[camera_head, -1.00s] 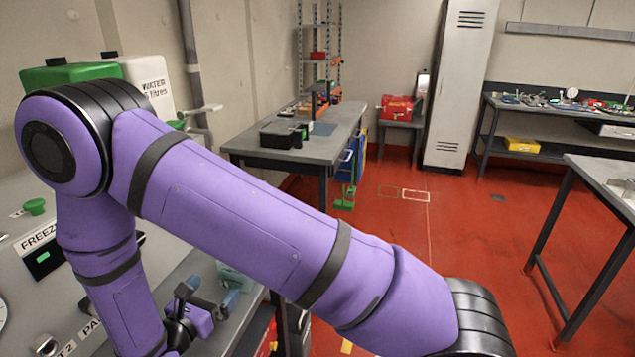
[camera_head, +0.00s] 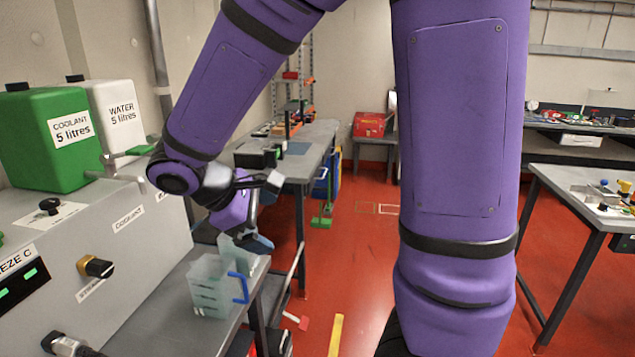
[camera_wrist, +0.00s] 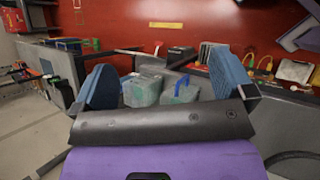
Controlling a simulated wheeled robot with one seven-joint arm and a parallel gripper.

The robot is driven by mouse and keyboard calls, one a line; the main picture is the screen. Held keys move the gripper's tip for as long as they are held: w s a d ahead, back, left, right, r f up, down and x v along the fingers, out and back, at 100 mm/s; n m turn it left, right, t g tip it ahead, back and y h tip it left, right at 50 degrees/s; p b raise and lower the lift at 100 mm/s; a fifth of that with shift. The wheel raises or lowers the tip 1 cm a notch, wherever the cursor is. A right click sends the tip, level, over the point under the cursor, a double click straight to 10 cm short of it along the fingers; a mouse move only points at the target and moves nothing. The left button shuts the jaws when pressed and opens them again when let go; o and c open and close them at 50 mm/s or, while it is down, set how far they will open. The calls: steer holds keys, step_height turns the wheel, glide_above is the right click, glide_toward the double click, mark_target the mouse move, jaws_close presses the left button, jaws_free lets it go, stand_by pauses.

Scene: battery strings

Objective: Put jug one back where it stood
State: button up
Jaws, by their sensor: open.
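Two pale translucent jugs stand close together at the end of the grey bench on the left. The nearer jug (camera_head: 210,287) has a blue handle and faint level marks; the other jug (camera_head: 240,252) is behind it and partly hidden by my gripper. I cannot read which is jug one. My gripper (camera_head: 262,212) is just above the farther jug, open and empty. In the wrist view my blue finger pads stand wide apart, and a left jug (camera_wrist: 144,88) and a right jug (camera_wrist: 177,92) with a blue handle show beyond them. Contact cannot be told.
A panel with knobs and taps (camera_head: 95,268) borders the bench, with a green coolant tank (camera_head: 45,150) and a white water tank (camera_head: 120,112) on top. Another table (camera_head: 310,160) stands behind.

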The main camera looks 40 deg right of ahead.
steer(key=s+d+r+m+t+y, duration=0.1)
steer(key=s+r+m+t+y, duration=0.5)
steer(key=s+r, duration=0.5)
steer(key=shift+s+d+m+t+y, duration=0.3)
steer(key=shift+s+m+y, duration=0.65)
steer(key=shift+m, duration=0.25)
steer(key=shift+c, duration=0.5)
